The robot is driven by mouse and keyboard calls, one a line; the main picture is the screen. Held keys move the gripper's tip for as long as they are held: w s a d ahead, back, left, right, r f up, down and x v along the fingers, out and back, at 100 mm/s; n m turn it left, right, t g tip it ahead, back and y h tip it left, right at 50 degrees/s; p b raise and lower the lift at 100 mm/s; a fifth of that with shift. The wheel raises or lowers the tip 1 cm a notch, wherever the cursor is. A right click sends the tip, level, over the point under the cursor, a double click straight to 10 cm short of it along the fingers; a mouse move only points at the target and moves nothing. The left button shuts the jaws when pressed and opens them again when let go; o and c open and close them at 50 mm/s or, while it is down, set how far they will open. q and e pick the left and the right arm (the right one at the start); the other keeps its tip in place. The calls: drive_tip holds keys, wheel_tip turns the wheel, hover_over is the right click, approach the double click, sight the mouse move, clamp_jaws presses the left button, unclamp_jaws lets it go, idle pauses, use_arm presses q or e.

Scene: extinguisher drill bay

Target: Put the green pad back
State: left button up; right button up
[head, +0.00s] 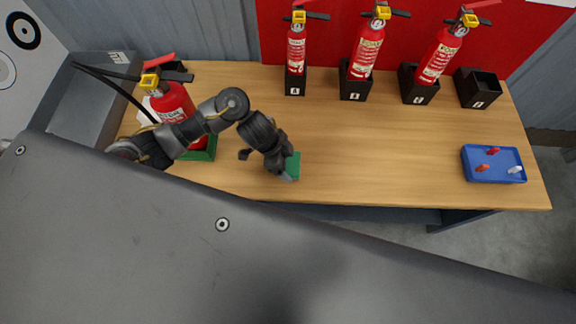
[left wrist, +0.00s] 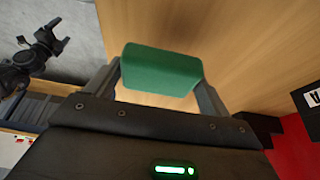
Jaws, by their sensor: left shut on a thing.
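The green pad (head: 293,165) is held between the fingers of my left gripper (head: 288,170), above the front middle of the wooden table. In the left wrist view the green pad (left wrist: 162,70) is a rounded block, with a finger of my left gripper (left wrist: 160,84) at each end. A red extinguisher (head: 172,103) stands in a green tray (head: 206,152) at the table's left, partly behind my left arm. A dark gripper, seemingly my right one (left wrist: 42,50), shows small at the upper left of the left wrist view; its jaws are unclear.
Three red extinguishers (head: 296,50) stand in black holders along the back. A black holder (head: 479,88) at the back right is empty. A blue tray (head: 493,176) with red and white pieces lies at the right. The table's middle (head: 390,145) is clear.

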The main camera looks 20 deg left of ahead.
sight(289, 165)
use_arm(q)
drive_tip(key=shift+w+d+f, duration=0.1)
drive_tip(key=shift+w+f, duration=0.25)
drive_tip(key=shift+f, duration=0.1)
drive_tip(key=shift+f+b, duration=0.35)
drive_tip(key=shift+f, duration=1.2)
drive_tip(key=shift+f, duration=0.2)
drive_tip(key=o, duration=0.9)
drive_tip(key=shift+r, duration=0.15)
